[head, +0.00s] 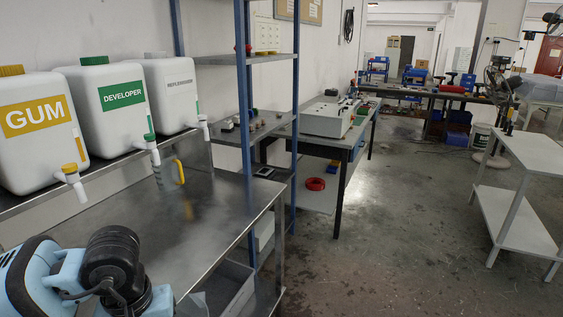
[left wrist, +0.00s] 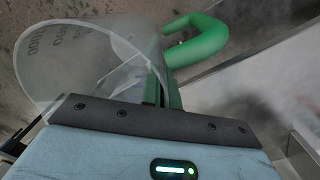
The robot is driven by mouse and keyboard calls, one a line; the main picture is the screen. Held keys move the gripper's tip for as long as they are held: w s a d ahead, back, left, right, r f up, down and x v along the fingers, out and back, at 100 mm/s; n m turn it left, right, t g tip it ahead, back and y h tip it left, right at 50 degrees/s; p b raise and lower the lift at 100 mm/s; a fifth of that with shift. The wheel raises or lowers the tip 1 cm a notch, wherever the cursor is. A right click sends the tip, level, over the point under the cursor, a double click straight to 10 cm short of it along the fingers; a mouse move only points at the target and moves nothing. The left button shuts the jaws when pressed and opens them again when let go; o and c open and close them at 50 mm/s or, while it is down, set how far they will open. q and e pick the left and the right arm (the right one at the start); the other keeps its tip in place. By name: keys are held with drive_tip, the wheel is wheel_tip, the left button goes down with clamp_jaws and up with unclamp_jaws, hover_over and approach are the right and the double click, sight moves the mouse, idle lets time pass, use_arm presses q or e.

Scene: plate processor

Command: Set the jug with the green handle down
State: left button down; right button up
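The jug with the green handle (left wrist: 196,44) shows in the left wrist view. Its body (left wrist: 95,58) is clear, with grey measuring marks, and its rim faces left. My left gripper (left wrist: 164,92) is shut on the green handle where it meets the body; its fingertips are mostly hidden. Floor shows behind the jug at the upper left, so it seems held in the air. The head view does not show this jug or my left gripper. My right gripper is in neither view.
A steel worktop (head: 205,215) lies ahead, mostly clear. A yellow handle (head: 180,172) stands at its back. White GUM (head: 38,158), DEVELOPER (head: 120,135) and REPLENISHER (head: 174,108) canisters with taps stand on the shelf behind. A blue-post rack (head: 243,120) stands beyond.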

use_arm(q)
drive_tip(key=d+m, duration=0.1)
drive_tip(key=m, duration=0.1)
drive_tip(key=d+m, duration=0.1)
drive_tip(key=m, duration=0.1)
drive_tip(key=shift+s+d+f, duration=0.1)
drive_tip(key=shift+f, duration=0.25)
idle(0.9)
